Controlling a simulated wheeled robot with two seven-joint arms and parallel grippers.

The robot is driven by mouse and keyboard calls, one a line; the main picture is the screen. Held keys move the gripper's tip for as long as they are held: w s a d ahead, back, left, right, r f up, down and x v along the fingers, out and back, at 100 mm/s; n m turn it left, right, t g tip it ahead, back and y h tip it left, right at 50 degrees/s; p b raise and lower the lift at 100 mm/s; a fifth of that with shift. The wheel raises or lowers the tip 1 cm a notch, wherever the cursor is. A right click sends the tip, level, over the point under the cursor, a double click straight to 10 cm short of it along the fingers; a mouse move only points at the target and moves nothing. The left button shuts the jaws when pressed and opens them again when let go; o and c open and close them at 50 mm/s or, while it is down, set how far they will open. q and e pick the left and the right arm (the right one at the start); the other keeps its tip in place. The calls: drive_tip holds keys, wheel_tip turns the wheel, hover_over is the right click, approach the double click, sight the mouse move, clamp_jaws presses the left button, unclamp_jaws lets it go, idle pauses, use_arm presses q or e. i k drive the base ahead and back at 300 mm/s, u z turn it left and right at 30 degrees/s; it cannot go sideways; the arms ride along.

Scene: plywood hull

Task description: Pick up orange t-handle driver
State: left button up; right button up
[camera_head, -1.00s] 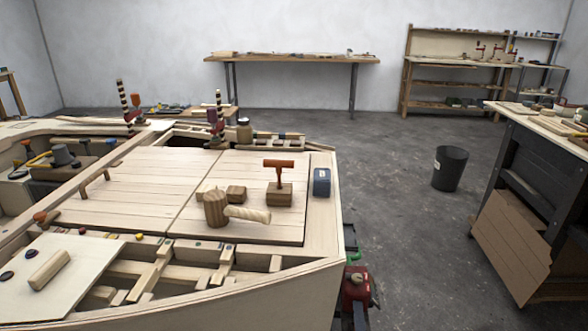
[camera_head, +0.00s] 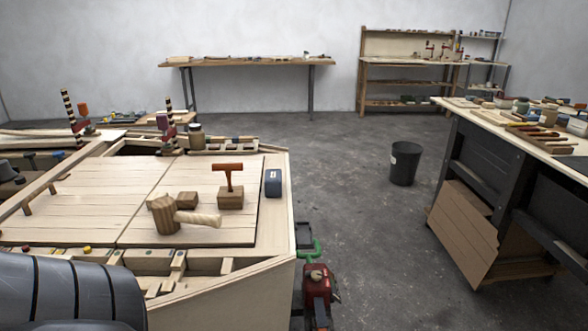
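The orange t-handle driver (camera_head: 228,174) stands upright on a wooden block (camera_head: 231,199) on the plywood hull deck (camera_head: 100,195), its crossbar on top. A dark blue box (camera_head: 273,183) sits just right of it. A wooden mallet (camera_head: 180,216) lies in front and to the left, with a small wooden block (camera_head: 187,199) behind it. Part of my arm, dark and rounded, fills the lower left corner. Neither of my grippers shows in the view.
Clamps (camera_head: 169,130) and a jar (camera_head: 196,137) stand along the hull's back edge. A red machine (camera_head: 317,285) is on the floor beside the hull. A black bin (camera_head: 404,163) stands on open floor. A dark workbench (camera_head: 500,170) with tools is at right.

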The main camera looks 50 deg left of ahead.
sight(227, 167)
drive_tip(key=z, duration=0.05)
drive_tip(key=i, duration=1.55)
drive_tip(key=u, duration=2.2)
